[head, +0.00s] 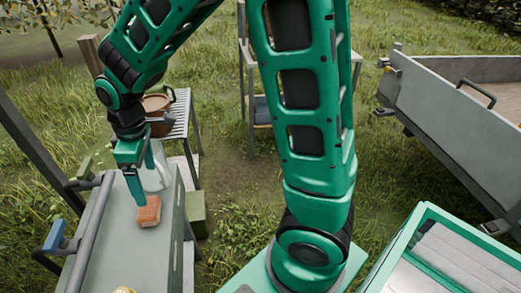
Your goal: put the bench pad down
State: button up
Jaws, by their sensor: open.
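An orange, block-like pad (149,212), which I take to be the bench pad, lies on the grey bench top (125,245) at the left. My gripper (145,190) points down just above and behind the pad. One green finger shows clearly, its tip close to the pad's upper left edge. The other finger is partly hidden. The jaws are open, and I cannot tell whether a finger still touches the pad.
A clear container (158,177) stands just behind my gripper. A grey rail and a blue handle (55,238) run along the bench's left side. A yellow item (124,291) is at the bottom edge. A brown pot (158,103) stands behind; a grey trailer (440,105) is at right.

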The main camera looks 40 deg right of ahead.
jog(key=s+d+r+m+h, duration=0.1)
jog(key=s+d+r+m, duration=0.25)
jog(key=d, duration=0.55)
jog(key=s+d+r+m, duration=0.2)
jog(key=s+d+m, duration=0.2)
jog(key=d, duration=0.5)
jog(key=s+d+r+m, duration=0.1)
jog(key=s+d+m, duration=0.4)
jog(key=s, duration=0.3)
jog(key=s+d+r+m, duration=0.1)
jog(key=s+d+m, duration=0.3)
jog(key=s, duration=0.4)
jog(key=shift+s+d+m+g, duration=0.3)
jog(key=shift+d+m+g, duration=0.1)
jog(key=shift+d, duration=0.2)
jog(key=shift+w+f, duration=0.3)
jog(key=shift+w, duration=0.35)
